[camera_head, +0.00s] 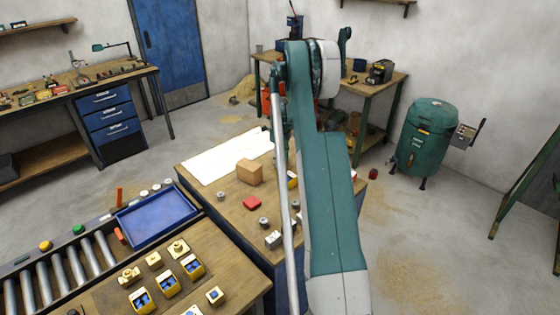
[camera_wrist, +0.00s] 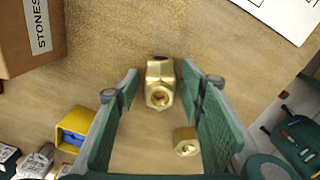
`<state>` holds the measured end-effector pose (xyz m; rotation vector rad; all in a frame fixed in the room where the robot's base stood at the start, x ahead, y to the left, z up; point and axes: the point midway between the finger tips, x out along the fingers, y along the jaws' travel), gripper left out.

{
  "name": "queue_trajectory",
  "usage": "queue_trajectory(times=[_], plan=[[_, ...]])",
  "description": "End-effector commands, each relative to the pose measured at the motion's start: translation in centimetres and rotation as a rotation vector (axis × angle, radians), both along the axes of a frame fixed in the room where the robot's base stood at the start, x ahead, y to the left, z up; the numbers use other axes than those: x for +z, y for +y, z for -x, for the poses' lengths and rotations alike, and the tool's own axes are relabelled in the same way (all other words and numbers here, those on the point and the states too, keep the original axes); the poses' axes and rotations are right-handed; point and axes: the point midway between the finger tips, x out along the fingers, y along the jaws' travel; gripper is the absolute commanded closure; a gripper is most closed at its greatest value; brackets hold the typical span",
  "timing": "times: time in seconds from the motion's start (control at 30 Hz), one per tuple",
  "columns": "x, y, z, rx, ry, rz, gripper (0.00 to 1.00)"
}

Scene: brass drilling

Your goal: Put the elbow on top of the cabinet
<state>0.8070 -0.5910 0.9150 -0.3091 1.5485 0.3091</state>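A brass elbow (camera_wrist: 160,88) lies on a wooden top in the wrist view, its round opening facing me. My gripper (camera_wrist: 160,78) is open, with one green finger on each side of the elbow and a gap on both sides. In the head view my arm hides the gripper and the elbow. A blue drawer cabinet (camera_head: 108,120) stands under the left bench. The central wooden worktop (camera_head: 228,208) also has a blue body below it. I cannot tell which of these is the task's cabinet.
A cardboard box (camera_head: 249,172) stands near white paper (camera_head: 226,155); the box also shows in the wrist view (camera_wrist: 28,40). A brass nut (camera_wrist: 186,142) and a yellow-blue block (camera_wrist: 73,130) lie close to my fingers. A blue tray (camera_head: 157,219) sits left of the worktop.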

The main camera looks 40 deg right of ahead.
Motion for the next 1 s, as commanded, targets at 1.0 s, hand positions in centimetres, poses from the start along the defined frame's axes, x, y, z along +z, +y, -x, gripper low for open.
queue_trajectory(times=[1.0], plan=[[10.9, 0.0, 0.0, 0.0, 0.0, 0.0, 0.61]])
